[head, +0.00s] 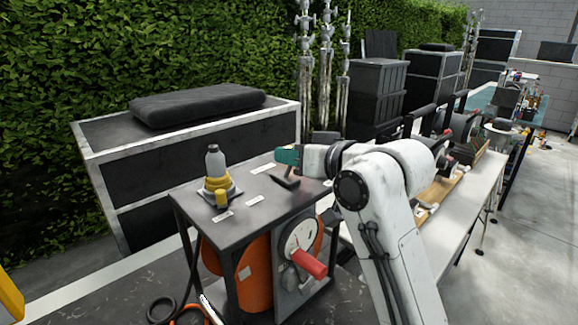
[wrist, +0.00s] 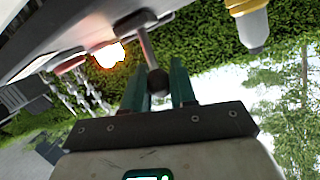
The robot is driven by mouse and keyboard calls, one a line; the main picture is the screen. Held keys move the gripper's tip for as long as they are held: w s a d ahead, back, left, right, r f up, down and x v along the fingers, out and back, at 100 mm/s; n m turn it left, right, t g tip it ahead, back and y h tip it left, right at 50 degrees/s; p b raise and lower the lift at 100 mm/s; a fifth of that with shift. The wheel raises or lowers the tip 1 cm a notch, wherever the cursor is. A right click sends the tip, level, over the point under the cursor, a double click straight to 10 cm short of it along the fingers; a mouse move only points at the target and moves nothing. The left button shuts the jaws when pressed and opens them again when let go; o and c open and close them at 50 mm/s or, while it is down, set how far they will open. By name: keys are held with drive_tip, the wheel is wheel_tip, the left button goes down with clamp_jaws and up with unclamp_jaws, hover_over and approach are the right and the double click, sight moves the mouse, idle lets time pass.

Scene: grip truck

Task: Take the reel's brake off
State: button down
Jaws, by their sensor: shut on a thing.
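The orange reel (head: 255,268) sits under a small dark-topped stand (head: 240,205). A grey plate on the stand's front carries a round white dial (head: 300,236) and a red handle (head: 309,263). A short dark lever (head: 285,182) stands on the stand's top at its back right; I take it for the brake lever. My gripper (head: 289,156), with green fingers, is at this lever. In the wrist view, my gripper (wrist: 158,88) is shut on the lever's round dark knob (wrist: 157,80), with its shaft running up to the dark base. The fingers partly hide the knob.
A yellow and grey bottle-like thing (head: 216,178) stands on the stand's left, near small white labels. A black case with a cushion (head: 195,103) is behind. A long pale bench (head: 465,215) with tools runs off right. Orange cable (head: 190,315) lies in front.

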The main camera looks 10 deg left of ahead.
drive_tip(key=shift+s+d+f+t+y+b, duration=0.2)
drive_tip(key=shift+d+t+y+b, duration=0.2)
drive_tip(key=shift+y+b, duration=0.3)
drive_tip(key=c, duration=0.9)
unclamp_jaws()
drive_tip(key=b+v, duration=0.1)
drive_tip(key=v, duration=0.9)
drive_tip(key=shift+s+d+b, duration=0.2)
drive_tip(key=shift+s+b, duration=0.15)
